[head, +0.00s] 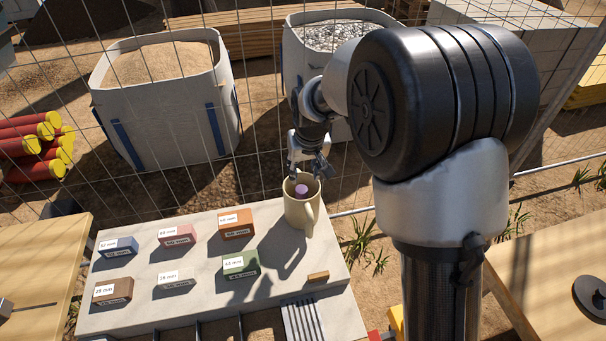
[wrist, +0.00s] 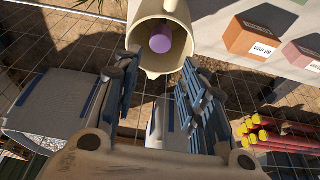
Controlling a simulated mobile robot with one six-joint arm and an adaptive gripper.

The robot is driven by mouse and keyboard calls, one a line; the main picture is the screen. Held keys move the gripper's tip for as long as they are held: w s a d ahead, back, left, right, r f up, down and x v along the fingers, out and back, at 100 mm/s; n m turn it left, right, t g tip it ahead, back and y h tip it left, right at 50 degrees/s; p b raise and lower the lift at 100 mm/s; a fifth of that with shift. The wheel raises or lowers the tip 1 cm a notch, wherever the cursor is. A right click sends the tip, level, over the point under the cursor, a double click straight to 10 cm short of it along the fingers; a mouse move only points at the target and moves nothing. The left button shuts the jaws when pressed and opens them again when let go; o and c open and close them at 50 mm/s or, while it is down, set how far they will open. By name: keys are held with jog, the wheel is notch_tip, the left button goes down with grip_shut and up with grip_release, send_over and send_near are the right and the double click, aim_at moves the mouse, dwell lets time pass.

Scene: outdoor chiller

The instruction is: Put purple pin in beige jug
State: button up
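The beige jug (head: 299,211) stands upright at the back right of the pale slab, its handle toward the front. The purple pin (head: 301,189) shows inside the jug's mouth. In the wrist view the pin (wrist: 161,39) shows its round lilac end within the rim of the jug (wrist: 152,66); its lower part is hidden. My gripper (head: 308,168) is just above and behind the jug's mouth. In the wrist view my gripper's fingers (wrist: 158,75) are spread wide with nothing between them, and the pin is beyond the fingertips.
Several labelled blocks, including an orange one (head: 236,225) and a green one (head: 241,264), sit on the slab (head: 207,291) left of the jug. A small tan block (head: 318,277) lies in front. Wire fencing (head: 258,150) and white bulk bags (head: 165,110) are behind.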

jog(key=shift+v, duration=1.5)
jog(key=s+d+r, duration=0.4)
jog(key=s+r, duration=0.3)
jog(key=r, duration=0.1)
jog(key=s+d+r+m, duration=0.1)
jog(key=s+d+r, duration=0.1)
jog(key=s, duration=1)
jog(key=s+d+r+m+t, duration=0.1)
jog(key=s+d, duration=0.4)
jog(key=s, duration=0.7)
jog(key=shift+s+r+h, duration=0.3)
jog(key=shift+s+r, duration=0.05)
jog(key=shift+r, duration=0.15)
jog(key=shift+c, duration=0.6)
jog(key=shift+a, duration=0.1)
